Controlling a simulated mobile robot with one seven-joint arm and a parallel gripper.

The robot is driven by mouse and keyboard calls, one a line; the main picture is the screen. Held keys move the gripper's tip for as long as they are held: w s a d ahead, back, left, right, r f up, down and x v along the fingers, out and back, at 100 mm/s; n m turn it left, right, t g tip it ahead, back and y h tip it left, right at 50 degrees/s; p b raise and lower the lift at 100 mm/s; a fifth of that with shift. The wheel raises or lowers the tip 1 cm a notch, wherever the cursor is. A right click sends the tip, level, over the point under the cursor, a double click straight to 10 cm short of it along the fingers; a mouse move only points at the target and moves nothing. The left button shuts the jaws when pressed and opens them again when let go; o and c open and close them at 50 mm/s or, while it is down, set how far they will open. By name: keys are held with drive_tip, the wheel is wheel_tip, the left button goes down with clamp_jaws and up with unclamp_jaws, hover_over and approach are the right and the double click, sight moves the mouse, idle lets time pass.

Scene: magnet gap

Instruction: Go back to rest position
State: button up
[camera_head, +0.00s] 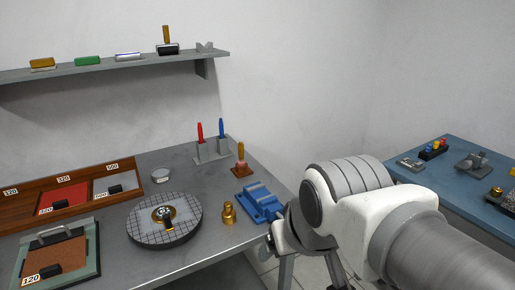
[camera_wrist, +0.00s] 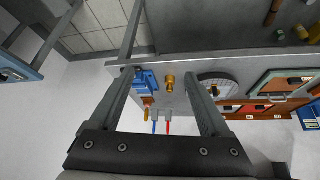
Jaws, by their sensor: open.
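My gripper (camera_wrist: 159,76) shows in the wrist view with its two dark grey fingers wide apart and nothing between them. Beyond the fingers lie the grey bench, a blue vise (camera_wrist: 146,80) near the left finger and a brass knob-like piece (camera_wrist: 170,82) in the gap. They look well apart from the fingers, though the depth is hard to judge. In the head view my white and grey arm fills the lower right, and the fingers cannot be made out. The blue vise (camera_head: 259,201) and brass piece (camera_head: 229,212) stand left of the arm.
The grey bench (camera_head: 190,240) holds a round gridded plate (camera_head: 141,229), a wooden tray (camera_head: 20,218), a sanding board (camera_head: 92,250) and a stand with red and blue tools (camera_head: 213,153). A blue table (camera_head: 460,200) stands right of my arm. A shelf (camera_head: 100,70) hangs behind.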

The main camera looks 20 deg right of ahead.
drive_tip(key=shift+s+r, duration=0.1)
drive_tip(key=shift+s, duration=0.7)
wheel_tip(320, 180, up, 9)
drive_tip(key=p, duration=0.8)
drive_tip(key=shift+p, duration=0.35)
